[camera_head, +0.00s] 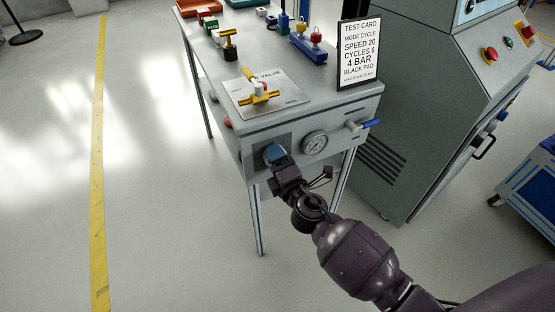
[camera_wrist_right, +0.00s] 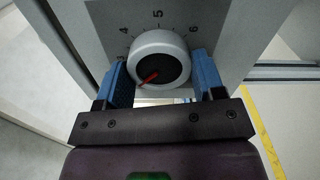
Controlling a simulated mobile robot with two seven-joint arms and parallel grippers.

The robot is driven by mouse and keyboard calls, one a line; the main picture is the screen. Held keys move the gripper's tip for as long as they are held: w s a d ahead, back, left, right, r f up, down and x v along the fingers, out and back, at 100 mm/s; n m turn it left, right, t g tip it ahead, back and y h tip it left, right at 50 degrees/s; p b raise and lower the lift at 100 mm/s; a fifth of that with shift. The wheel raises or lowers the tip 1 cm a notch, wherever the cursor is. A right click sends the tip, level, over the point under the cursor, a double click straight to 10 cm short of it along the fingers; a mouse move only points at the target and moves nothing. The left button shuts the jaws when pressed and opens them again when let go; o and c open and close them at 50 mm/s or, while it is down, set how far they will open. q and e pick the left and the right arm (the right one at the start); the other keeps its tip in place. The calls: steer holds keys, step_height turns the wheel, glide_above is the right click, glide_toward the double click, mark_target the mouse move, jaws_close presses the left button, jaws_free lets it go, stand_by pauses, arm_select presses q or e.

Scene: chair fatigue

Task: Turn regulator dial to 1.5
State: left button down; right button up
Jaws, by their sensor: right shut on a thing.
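The regulator dial (camera_wrist_right: 165,48) is a round knob with a pale rim, a black face and a red pointer. In the right wrist view the pointer slants to the lower left of the knob. The numbers 4, 5 and 6 show on the panel around its upper side. My right gripper (camera_wrist_right: 162,75) has its blue fingers on either side of the knob and is shut on it. In the head view my right gripper (camera_head: 275,154) is at the bench's front panel (camera_head: 255,150) and hides the dial. My left gripper is not in view.
A round pressure gauge (camera_head: 314,144) and a blue-handled valve (camera_head: 362,126) sit right of the gripper. A test card (camera_head: 358,52) reading 4 BAR stands on the bench (camera_head: 205,62). A grey cabinet (camera_head: 410,110) stands to the right. Open floor lies left.

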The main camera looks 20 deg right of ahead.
arm_select(q)
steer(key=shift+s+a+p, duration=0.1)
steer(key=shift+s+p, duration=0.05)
steer(key=shift+p, duration=0.25)
arm_select(e)
steer(key=shift+n, duration=2.3)
steer(key=shift+f, duration=0.1)
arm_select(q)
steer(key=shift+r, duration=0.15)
arm_select(e)
steer(key=o, duration=0.9)
